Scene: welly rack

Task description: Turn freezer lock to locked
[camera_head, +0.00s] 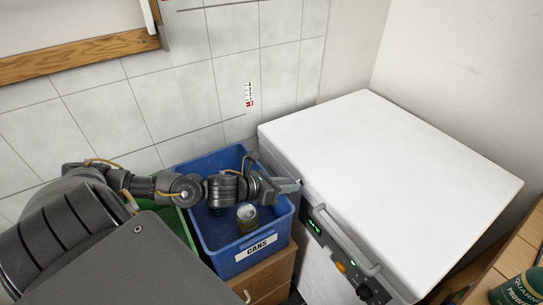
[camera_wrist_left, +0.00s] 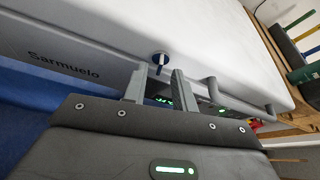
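The white chest freezer (camera_head: 390,170) stands at the right with its lid closed. In the head view my gripper hides most or all of the lock. My left gripper (camera_head: 288,186) is at the freezer's front left, above the blue bin. In the left wrist view its two fingers (camera_wrist_left: 160,76) are apart with nothing between them, and the lock lies just beyond the tips. I cannot tell whether they touch it. My right gripper is not in view.
A blue bin (camera_head: 258,255) labelled CANS holds a can (camera_head: 247,217) below my left arm. The freezer's handle bar (camera_head: 345,243), green display (camera_head: 313,227) and orange switch (camera_head: 341,267) are right of the gripper. A green bin (camera_head: 178,222) is at the left.

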